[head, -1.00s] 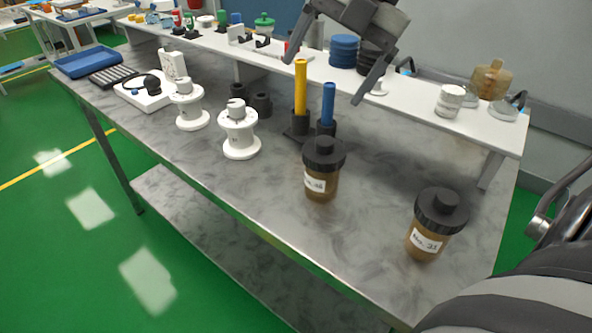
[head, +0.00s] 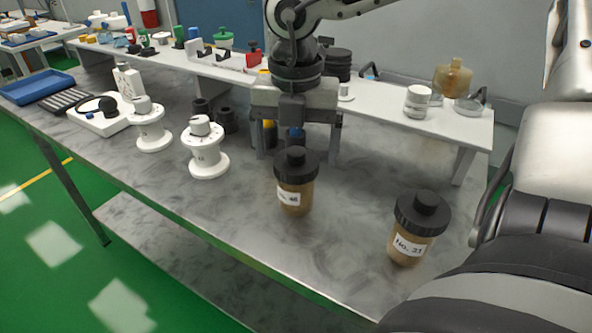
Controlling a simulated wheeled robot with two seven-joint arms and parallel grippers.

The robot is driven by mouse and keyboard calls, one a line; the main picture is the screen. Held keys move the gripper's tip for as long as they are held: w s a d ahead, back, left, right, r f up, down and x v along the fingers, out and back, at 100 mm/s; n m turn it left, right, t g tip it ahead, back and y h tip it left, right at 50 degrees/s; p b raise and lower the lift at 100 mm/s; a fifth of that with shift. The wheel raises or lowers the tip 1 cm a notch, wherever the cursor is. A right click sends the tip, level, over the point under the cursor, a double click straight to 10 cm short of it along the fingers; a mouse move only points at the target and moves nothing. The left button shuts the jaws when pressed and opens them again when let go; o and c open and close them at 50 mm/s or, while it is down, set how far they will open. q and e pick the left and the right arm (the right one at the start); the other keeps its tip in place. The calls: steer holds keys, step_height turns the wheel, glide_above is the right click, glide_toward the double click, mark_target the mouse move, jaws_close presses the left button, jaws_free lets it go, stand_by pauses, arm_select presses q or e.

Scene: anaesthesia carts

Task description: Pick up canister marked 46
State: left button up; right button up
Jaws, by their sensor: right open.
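The brown canister with a black lid (head: 295,194) stands upright on the grey table near the middle. Its white label is turned partly aside and its number seems to end in 46. A similar canister marked No. 21 (head: 412,243) stands to its right, nearer the front edge. My right gripper (head: 297,156) points down with its fingers apart, one on each side of the 46 canister's lid in the picture. It appears to be behind and above the canister, holding nothing. It partly hides the yellow and blue posts. My left gripper is out of view.
Two white spools (head: 204,149) and black cylinders (head: 226,119) stand to the left. A raised white shelf (head: 385,108) behind carries a white jar (head: 417,101) and other items. The table between and in front of the canisters is clear.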

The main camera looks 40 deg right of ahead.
mark_target(296, 170)
step_height(296, 170, down, 5)
steer(key=shift+w+d+f+p, duration=0.1)
steer(key=shift+p, duration=0.2)
steer(key=c, duration=1.1)
steer(key=shift+c, duration=0.2)
